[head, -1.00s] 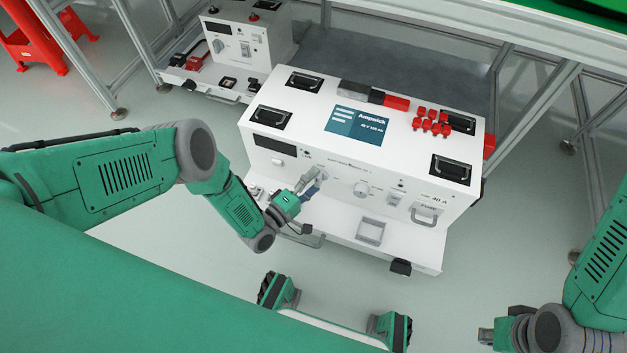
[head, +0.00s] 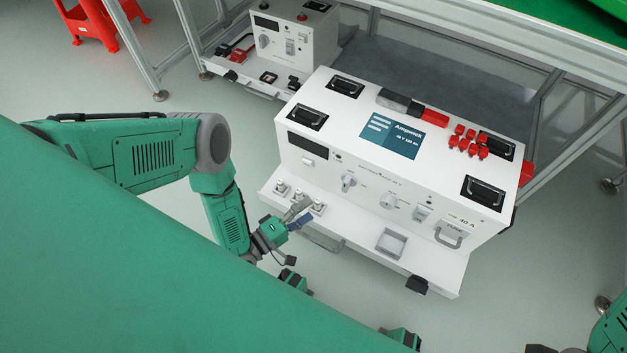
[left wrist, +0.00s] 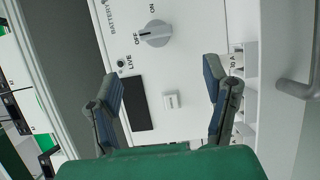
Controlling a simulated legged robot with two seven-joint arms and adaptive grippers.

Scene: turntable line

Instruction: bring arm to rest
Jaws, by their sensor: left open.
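My left gripper (head: 300,214) is open and empty. In the head view it appears in front of the white battery unit (head: 330,120), over its lower ledge and below a grey rotary knob (head: 348,182). In the left wrist view the two fingers of the gripper (left wrist: 164,80) are wide apart, with the panel behind them. The knob (left wrist: 156,34) lies beyond the fingertips, clear of them, and its mark points to OFF. Part of my right arm (head: 612,325) shows at the lower right corner; its fingers are out of the picture.
The ledge (head: 350,240) holds small sockets (head: 298,194) near my left gripper and a square frame (head: 391,243). Red caps (head: 470,141) sit on top of the unit. A second unit (head: 290,40) and a red stool (head: 95,18) stand behind.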

